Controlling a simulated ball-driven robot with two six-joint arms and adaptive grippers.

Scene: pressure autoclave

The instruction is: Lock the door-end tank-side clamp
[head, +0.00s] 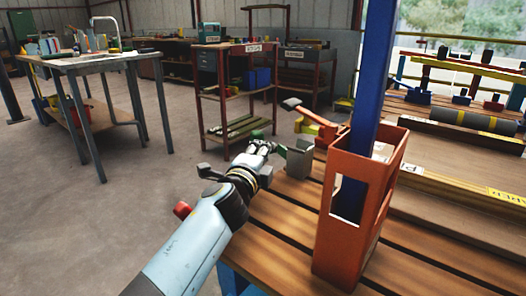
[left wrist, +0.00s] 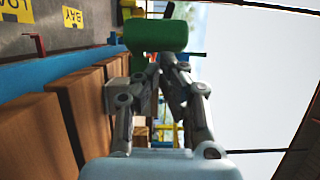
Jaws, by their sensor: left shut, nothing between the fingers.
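My left gripper (head: 266,147) reaches in over the slatted bench and is shut and empty. In the left wrist view its fingertips (left wrist: 166,62) lie close together, just short of a green part (left wrist: 155,36); I cannot tell whether they touch it. A black piece shows behind the green part. In the head view green shows beside the fingertips, partly hidden by them, next to a grey block (head: 300,160). I cannot tell which clamp is the door-end tank-side one. My right gripper is out of view.
An orange box-shaped post (head: 347,240) around a blue column (head: 372,80) stands close to the right of the gripper. The slatted wooden bench (head: 275,225) lies below. A red shelf rack (head: 235,85) and a grey table (head: 85,60) stand behind. Floor at left is clear.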

